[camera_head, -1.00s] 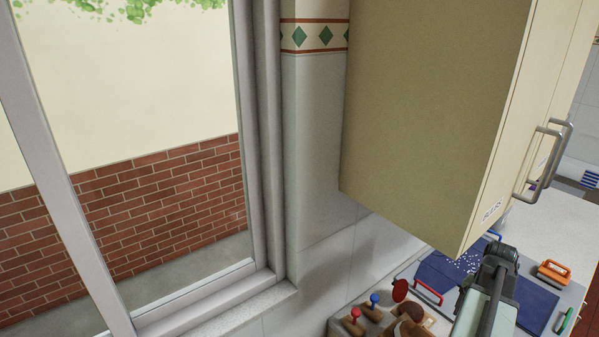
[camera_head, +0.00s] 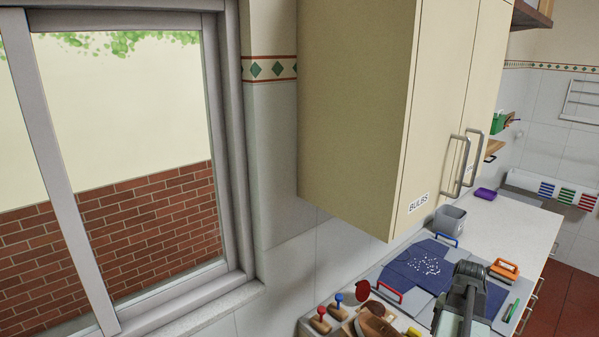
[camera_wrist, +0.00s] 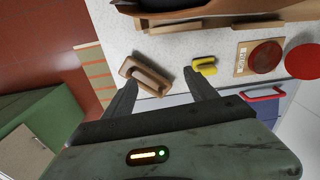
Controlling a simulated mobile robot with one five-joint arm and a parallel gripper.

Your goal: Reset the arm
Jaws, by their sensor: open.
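My arm (camera_head: 462,298) reaches over the counter at the lower right of the head view. In the wrist view my gripper (camera_wrist: 160,77) has its two dark fingers spread apart with nothing between them. Past the fingertips lie a brown block with a handle (camera_wrist: 146,76) and a small yellow handled piece (camera_wrist: 204,66) on the pale worktop. Both look apart from the fingers. The fingertips are not clear in the head view.
A cream cabinet (camera_head: 358,110) labelled BULBS hangs above the counter. Near my arm are a dark blue cloth (camera_head: 405,268), an orange handled tool (camera_head: 504,269), a grey bin (camera_head: 450,220) and red and blue knobbed pieces. The counter (camera_head: 510,230) beyond is mostly clear.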

